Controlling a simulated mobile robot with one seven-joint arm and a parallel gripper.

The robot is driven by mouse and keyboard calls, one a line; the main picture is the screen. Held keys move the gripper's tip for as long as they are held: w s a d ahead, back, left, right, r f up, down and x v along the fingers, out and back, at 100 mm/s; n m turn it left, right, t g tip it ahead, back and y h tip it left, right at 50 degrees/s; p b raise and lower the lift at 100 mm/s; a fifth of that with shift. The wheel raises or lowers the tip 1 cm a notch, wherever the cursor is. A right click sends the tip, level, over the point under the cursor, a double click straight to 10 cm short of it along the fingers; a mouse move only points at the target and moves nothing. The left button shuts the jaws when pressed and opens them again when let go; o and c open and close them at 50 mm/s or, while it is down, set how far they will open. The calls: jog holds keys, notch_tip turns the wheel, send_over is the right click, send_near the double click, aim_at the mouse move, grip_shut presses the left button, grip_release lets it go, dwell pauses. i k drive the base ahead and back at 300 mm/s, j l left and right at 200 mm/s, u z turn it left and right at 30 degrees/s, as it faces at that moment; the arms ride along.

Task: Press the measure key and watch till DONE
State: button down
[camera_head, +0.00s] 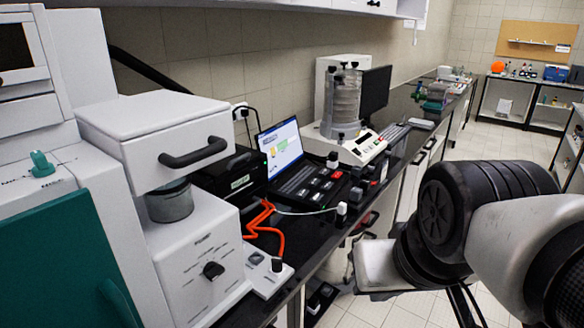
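A sieve shaker with a stacked metal sieve column (343,100) stands at the back of the dark bench. A screen (281,144) shows a light window with a green patch. I cannot tell which key is the measure key, and no DONE is legible. My arm enters from the right, apart from the bench; my gripper's fingers are not visible.
A white machine with a handled lid and knob (212,271) fills the left foreground. An orange cable (262,219) lies on the dark bench beside a black box (231,176). The tiled floor (493,142) is clear toward the far shelves.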

aim_at(314, 181)
jog(key=i+l+z, duration=0.4)
jog(key=i, duration=0.3)
jog(key=i+l+z, duration=0.15)
jog(key=i, duration=0.3)
jog(key=i+l+z, duration=0.1)
jog(key=i, duration=0.35)
jog(key=i+l+u, duration=0.1)
jog(key=u, duration=0.3)
jog(key=i+l+u, duration=0.25)
jog(key=u, duration=0.15)
jog(key=i+l+u, duration=0.25)
jog(key=u, duration=0.15)
jog(key=i+l+u, duration=0.1)
jog(key=l+u, duration=0.15)
jog(key=u, duration=0.15)
